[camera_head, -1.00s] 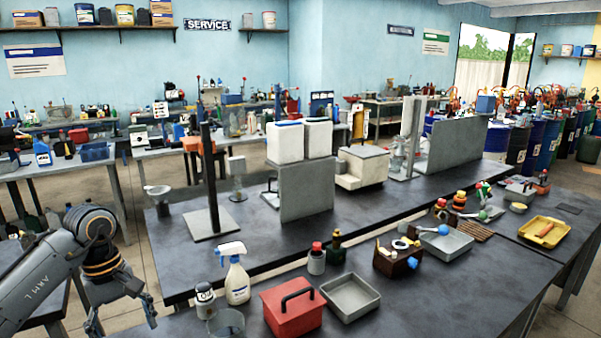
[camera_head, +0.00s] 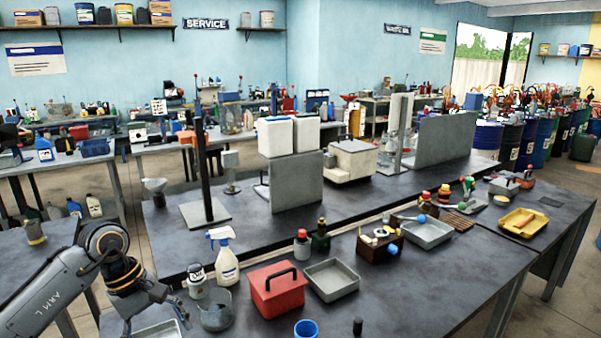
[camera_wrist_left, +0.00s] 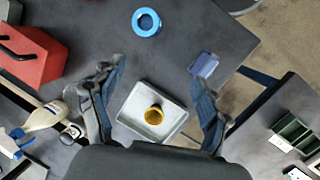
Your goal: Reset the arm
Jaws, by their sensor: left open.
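My left gripper (camera_head: 155,325) is open at the lower left of the head view, above the near workbench. In the left wrist view its two fingers (camera_wrist_left: 153,80) are spread wide with nothing between them. Below them a shallow grey tray (camera_wrist_left: 137,95) lies on the bench with a yellow-rimmed cup (camera_wrist_left: 154,114) in it. Part of the tray also shows in the head view (camera_head: 165,331), beside the gripper. My right gripper is not in view.
An empty grey tray (camera_head: 331,280) and a blue cup (camera_head: 306,329) are further right. The bench's front right is mostly clear.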

